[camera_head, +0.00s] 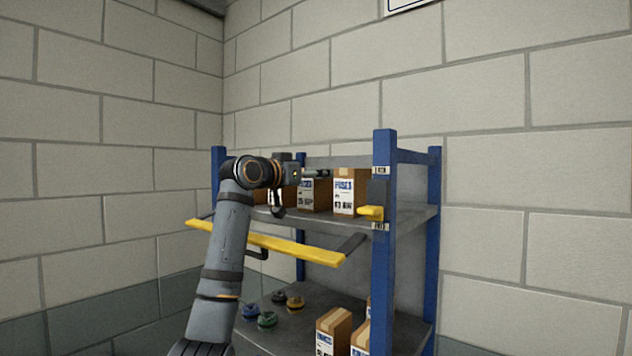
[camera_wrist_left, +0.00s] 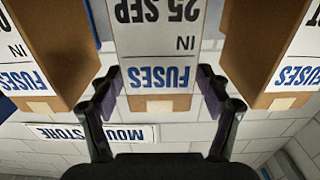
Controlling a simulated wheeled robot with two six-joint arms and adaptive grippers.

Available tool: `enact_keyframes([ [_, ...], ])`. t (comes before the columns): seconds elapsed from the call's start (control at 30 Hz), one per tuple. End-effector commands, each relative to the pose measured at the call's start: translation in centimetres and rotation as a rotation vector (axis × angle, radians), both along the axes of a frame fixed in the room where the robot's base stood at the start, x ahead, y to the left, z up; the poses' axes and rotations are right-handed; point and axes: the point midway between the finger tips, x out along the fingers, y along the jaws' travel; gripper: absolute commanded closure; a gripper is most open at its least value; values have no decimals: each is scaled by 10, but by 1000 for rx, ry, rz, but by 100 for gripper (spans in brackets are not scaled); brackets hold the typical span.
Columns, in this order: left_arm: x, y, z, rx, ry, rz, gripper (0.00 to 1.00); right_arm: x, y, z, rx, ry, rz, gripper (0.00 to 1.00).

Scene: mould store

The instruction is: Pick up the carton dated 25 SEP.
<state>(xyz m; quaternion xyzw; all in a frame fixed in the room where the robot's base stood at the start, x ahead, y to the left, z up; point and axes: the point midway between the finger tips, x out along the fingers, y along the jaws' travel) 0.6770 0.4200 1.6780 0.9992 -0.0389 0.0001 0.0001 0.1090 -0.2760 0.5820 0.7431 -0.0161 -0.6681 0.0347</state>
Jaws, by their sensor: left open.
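The carton dated 25 SEP (camera_wrist_left: 160,45) is white-fronted with blue FUSES print and stands in the middle of the left wrist view, which is upside down. In the head view the carton (camera_head: 313,196) is on the upper shelf, partly behind my arm. My left gripper (camera_wrist_left: 160,88) is open, with one dark finger on each side of the carton's front; I cannot tell whether they touch it. In the head view the left gripper (camera_head: 318,173) is at the carton's upper front. My right gripper is not in view.
A yellow bar (camera_head: 295,250) juts out below the upper shelf front. The lower shelf (camera_head: 290,338) bears coloured round items (camera_head: 267,320) and cartons (camera_head: 334,330).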

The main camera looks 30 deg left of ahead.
Motion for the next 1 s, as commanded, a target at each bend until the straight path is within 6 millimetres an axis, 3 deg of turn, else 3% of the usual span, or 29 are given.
enact_keyframes([
  [0.17, 0, 0, -1, 0, 0, 0, 23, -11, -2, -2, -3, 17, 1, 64],
  [0.7, 0, 0, 0, 0, -2, 0, 93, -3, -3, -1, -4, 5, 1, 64],
  [1.0, 0, -1, 5, 0, -2, 0, 93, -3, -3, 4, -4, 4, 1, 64],
])
